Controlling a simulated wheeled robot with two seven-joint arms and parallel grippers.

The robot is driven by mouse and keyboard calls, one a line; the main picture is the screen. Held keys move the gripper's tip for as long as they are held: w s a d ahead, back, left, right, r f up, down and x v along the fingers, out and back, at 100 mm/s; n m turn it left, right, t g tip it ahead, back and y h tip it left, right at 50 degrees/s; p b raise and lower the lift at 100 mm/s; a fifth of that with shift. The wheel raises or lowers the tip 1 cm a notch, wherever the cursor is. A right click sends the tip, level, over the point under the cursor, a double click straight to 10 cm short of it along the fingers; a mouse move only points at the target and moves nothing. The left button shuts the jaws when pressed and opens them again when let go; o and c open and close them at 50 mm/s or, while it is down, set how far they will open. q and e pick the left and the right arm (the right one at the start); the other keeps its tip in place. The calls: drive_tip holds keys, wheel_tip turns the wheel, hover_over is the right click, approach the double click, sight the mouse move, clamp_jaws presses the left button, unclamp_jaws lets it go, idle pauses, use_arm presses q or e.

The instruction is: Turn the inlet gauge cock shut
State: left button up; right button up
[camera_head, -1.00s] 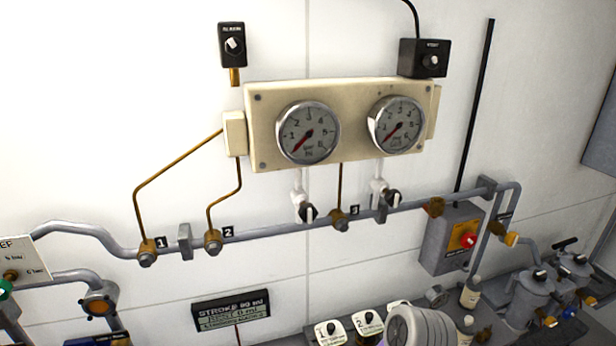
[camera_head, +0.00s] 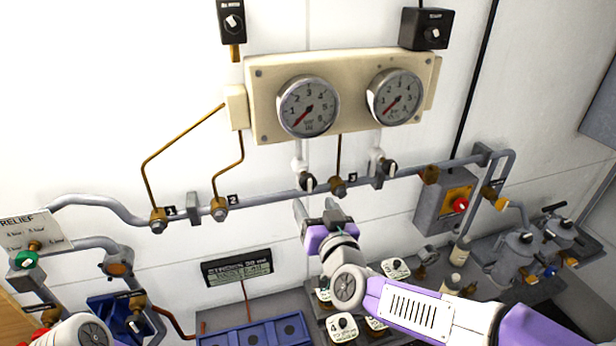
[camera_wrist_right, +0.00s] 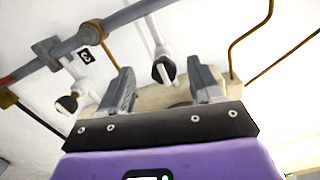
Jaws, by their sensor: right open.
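Two gauge cocks with black knobs and white bodies hang under the cream gauge panel (camera_head: 345,70). The left cock (camera_head: 307,182) is under the left gauge (camera_head: 309,106); the right cock (camera_head: 389,167) is under the right gauge (camera_head: 395,97). I cannot read which is the inlet. My right gripper (camera_head: 318,208) is open and empty, just below the left cock. In the right wrist view the left cock (camera_wrist_right: 163,69) shows between the open fingers (camera_wrist_right: 160,80), apart from them; the right cock (camera_wrist_right: 68,103) is off to the left.
A grey pipe (camera_head: 270,203) runs along the wall behind the cocks, with brass fittings and thin brass tubes. A control box with a red knob (camera_head: 460,205) is to the right. A blue tray (camera_head: 255,332) and several bottles crowd the bench below.

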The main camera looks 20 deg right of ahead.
sight(310, 185)
drive_tip(key=shift+s+d+r+t, duration=0.1)
drive_tip(key=shift+s+r+t, duration=0.05)
drive_tip(key=shift+r, duration=0.4)
drive_tip(key=shift+s+d+r+t, duration=0.1)
drive_tip(key=shift+s+r+t, duration=0.05)
drive_tip(key=shift+r, duration=0.4)
drive_tip(key=shift+w+r, duration=0.1)
drive_tip(key=shift+r, duration=0.15)
drive_tip(key=w+p, duration=0.1)
drive_tip(key=w, duration=0.6)
drive_tip(key=shift+w+a, duration=0.15)
drive_tip(key=shift+f, duration=0.1)
drive_tip(key=c, duration=1)
